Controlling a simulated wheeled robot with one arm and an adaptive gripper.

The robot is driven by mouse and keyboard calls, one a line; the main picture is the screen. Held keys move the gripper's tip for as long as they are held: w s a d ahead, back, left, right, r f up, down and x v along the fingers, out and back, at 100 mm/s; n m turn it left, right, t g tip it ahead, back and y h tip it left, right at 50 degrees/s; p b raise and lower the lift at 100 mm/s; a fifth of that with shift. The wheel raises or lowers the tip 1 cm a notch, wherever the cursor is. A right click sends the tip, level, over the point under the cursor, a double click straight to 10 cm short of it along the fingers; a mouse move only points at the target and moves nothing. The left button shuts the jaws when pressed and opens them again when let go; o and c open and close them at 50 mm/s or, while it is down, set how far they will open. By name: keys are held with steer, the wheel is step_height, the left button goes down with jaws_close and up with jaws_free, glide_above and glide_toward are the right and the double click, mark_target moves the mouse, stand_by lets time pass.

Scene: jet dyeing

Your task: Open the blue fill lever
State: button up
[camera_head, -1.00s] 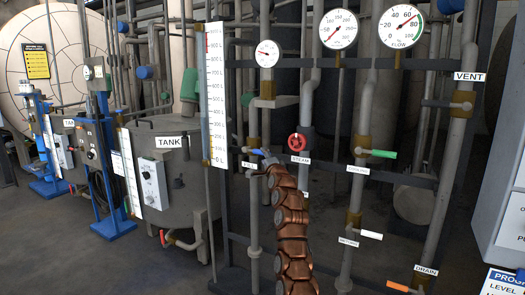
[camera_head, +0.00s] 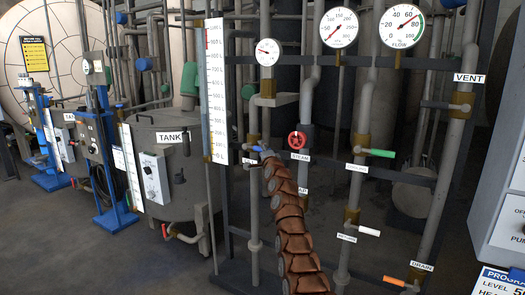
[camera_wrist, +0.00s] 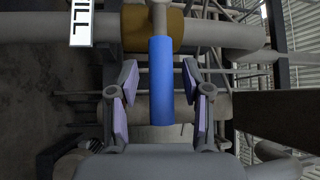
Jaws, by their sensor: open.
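The blue fill lever (camera_wrist: 160,82) runs upright through the middle of the wrist view, from a stem at a brass-coloured valve body (camera_wrist: 112,30). My gripper (camera_wrist: 158,92) is open, with one purple-padded finger on each side of the lever. Gaps show between the lever and both fingers, so it is not gripped. In the head view only a little of the blue lever (camera_head: 257,148) shows at the valve on the left pipe. My copper-coloured arm reaches up to it and hides most of the gripper there.
A red steam wheel (camera_head: 297,139) is close to the right of my arm's end. A green lever (camera_head: 382,153), a white lever (camera_head: 369,232) and an orange lever (camera_head: 394,281) are farther right. A tall level scale (camera_head: 216,95) stands to the left.

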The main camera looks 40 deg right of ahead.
jaws_close()
stand_by(0.5)
